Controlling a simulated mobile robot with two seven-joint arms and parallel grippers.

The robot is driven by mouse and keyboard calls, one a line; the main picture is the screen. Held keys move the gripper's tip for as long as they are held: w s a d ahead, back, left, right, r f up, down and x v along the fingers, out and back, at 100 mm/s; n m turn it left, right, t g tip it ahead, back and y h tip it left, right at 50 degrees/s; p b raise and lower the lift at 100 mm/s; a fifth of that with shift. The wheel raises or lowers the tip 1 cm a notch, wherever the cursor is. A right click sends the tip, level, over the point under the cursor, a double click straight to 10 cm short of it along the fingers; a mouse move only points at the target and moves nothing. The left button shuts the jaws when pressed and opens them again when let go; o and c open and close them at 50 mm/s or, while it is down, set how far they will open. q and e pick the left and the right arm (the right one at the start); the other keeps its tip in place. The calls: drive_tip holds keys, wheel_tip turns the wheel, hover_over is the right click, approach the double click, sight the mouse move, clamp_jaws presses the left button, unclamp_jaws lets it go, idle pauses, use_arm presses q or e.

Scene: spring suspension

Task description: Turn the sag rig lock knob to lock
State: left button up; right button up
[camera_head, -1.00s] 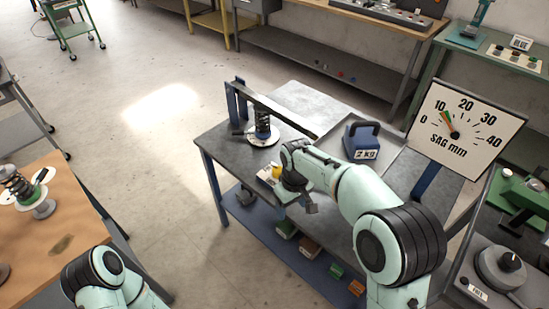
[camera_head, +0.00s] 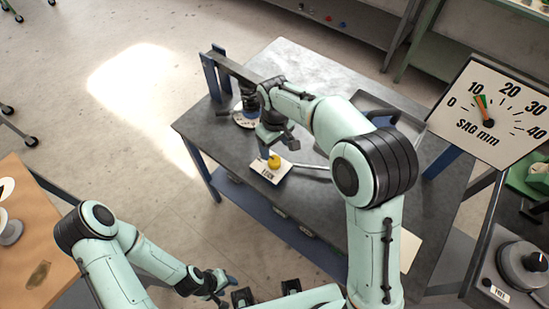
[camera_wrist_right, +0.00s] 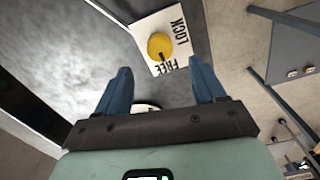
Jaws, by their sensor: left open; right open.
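The yellow lock knob (camera_head: 274,161) sits on a white label plate (camera_head: 262,176) at the table's near edge. In the right wrist view the knob (camera_wrist_right: 159,46) shows a dark mark pointing toward the FREE side of the plate (camera_wrist_right: 145,29); LOCK is printed on the other side. My right gripper (camera_wrist_right: 160,68) is open, its two blue fingers apart and short of the knob, with nothing between them. In the head view it (camera_head: 277,142) hangs just behind the knob. My left gripper (camera_head: 224,284) is open and empty, low at the front, away from the table.
The spring (camera_head: 248,97) stands under the rig's bar at the back left of the grey table (camera_head: 310,65), near my right wrist. The SAG mm dial (camera_head: 495,112) stands at the right, needle near 10. A wooden bench (camera_head: 30,235) is at the left.

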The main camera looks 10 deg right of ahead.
sight(275, 160)
wheel_tip(275, 160, down, 9)
drive_tip(key=shift+w+b, duration=0.15)
drive_tip(key=shift+b, duration=0.15)
drive_tip(key=c, duration=1)
